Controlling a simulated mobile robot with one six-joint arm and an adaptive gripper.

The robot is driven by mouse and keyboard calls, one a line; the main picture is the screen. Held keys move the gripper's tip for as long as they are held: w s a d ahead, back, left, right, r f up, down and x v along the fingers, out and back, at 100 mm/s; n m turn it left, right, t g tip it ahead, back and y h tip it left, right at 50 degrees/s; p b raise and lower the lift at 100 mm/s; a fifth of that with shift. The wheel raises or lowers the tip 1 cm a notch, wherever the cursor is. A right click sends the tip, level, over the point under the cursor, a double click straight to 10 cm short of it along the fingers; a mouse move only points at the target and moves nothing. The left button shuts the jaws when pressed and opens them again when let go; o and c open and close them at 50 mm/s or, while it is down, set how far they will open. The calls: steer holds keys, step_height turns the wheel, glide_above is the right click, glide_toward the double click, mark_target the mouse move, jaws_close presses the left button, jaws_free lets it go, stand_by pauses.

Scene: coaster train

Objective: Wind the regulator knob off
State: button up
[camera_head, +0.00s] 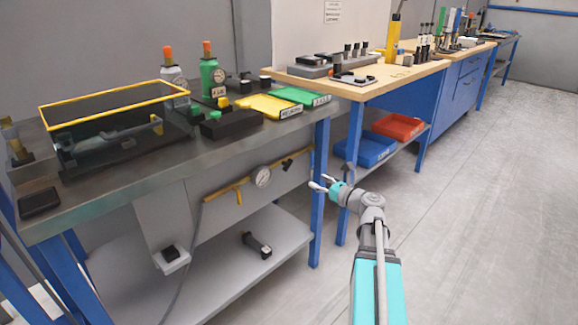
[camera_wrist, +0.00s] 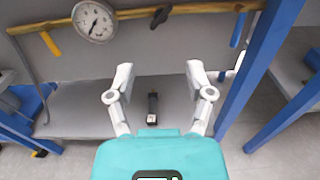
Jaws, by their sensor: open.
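A small black knob (camera_head: 287,163), which looks like the regulator knob, sits on a yellow pipe (camera_head: 222,190) along the front of the left workbench. A round white gauge (camera_head: 262,176) is on the pipe to its left. In the wrist view the black knob (camera_wrist: 160,16) is near the top edge, beyond the fingers and roughly centred between them. My gripper (camera_head: 323,183) is open and empty, to the right of the knob in the head view and apart from the pipe. In the wrist view my gripper's fingers (camera_wrist: 159,72) are spread wide.
A yellow lever (camera_wrist: 51,43) and a blue lever (camera_wrist: 238,30) hang from the pipe. A blue bench leg (camera_head: 319,195) stands close to my gripper. A dark handheld object (camera_head: 257,244) lies on the lower shelf (camera_head: 225,275). The floor at the right is clear.

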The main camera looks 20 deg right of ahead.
mark_target(289, 165)
steer(key=shift+w, duration=0.1)
steer(key=shift+x, duration=6.75)
jaws_close()
